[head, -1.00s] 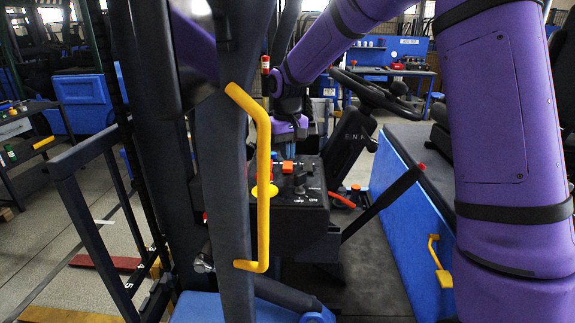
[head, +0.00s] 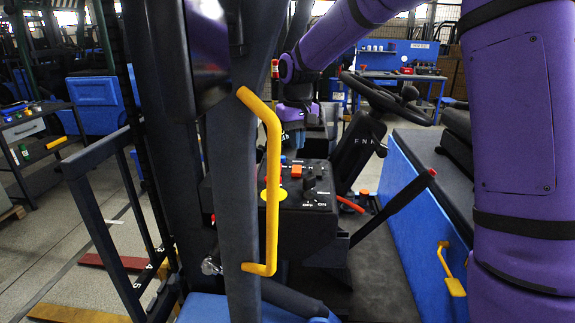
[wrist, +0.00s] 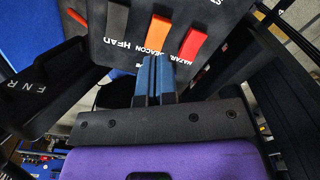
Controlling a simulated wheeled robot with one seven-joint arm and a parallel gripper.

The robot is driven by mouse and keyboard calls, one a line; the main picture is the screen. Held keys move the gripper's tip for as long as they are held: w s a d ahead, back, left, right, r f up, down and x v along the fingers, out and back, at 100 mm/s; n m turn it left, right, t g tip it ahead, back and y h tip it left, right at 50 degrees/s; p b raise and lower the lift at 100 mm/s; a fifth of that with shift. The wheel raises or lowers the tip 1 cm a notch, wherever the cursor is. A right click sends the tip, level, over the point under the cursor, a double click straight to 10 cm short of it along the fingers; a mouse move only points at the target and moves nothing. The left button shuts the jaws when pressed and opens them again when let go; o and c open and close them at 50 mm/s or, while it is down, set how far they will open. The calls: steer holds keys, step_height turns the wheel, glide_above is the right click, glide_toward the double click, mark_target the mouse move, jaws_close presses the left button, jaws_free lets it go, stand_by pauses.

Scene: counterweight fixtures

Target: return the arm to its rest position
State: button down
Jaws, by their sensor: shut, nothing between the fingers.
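My purple arm crosses the upper right of the head view, and its wrist (head: 292,112) hangs just behind and above the black control panel (head: 310,195). My gripper (wrist: 157,70) shows in the wrist view as two blue-tipped fingers close together, shut and empty. The fingers point toward the panel face with its row of switches. An orange switch (wrist: 160,38) and a red-orange switch (wrist: 188,45) are just beyond the tips; I cannot tell the exact gap.
A yellow grab handle (head: 272,180) on a dark post stands in front of the panel. The steering wheel (head: 385,95), a black lever with a red tip (head: 395,207) and a blue seat box (head: 425,220) are to the right. A dark rail frame (head: 95,220) stands at left.

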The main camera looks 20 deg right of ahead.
steer(key=s+d+r+t, duration=0.1)
steer(key=s+d+r, duration=0.1)
steer(key=s+r, duration=0.5)
steer(key=s+d+r+t, duration=0.2)
steer(key=s+r, duration=0.1)
steer(key=s, duration=0.7)
steer(key=s+d+t, duration=0.1)
steer(key=s, duration=0.8)
steer(key=s+d+f+m+t, duration=0.1)
steer(key=s+d, duration=0.1)
steer(key=s, duration=0.7)
steer(key=shift+f, duration=0.3)
